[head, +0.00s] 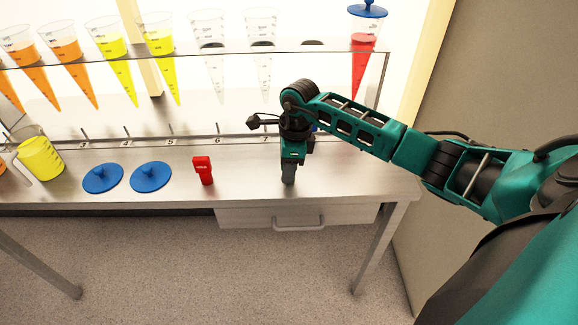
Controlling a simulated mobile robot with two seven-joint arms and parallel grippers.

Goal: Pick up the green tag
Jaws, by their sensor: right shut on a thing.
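My right gripper (288,176) points down at the table top, right of the red tag and just behind the front edge, above the drawer. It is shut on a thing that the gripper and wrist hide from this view. No green tag shows anywhere else on the table, so I take the held thing to be the green tag, though I cannot make out its outline. A red tag (203,170) stands upright on the table, left of the gripper and apart from it. My left gripper is not in view.
Two blue lids (150,177) lie on the metal table (240,190), left of the red tag. A jug of yellow juice (40,158) stands further left. A clear rack (200,62) behind holds several cones, one red with a blue lid (368,10). A drawer (345,215) hangs below.

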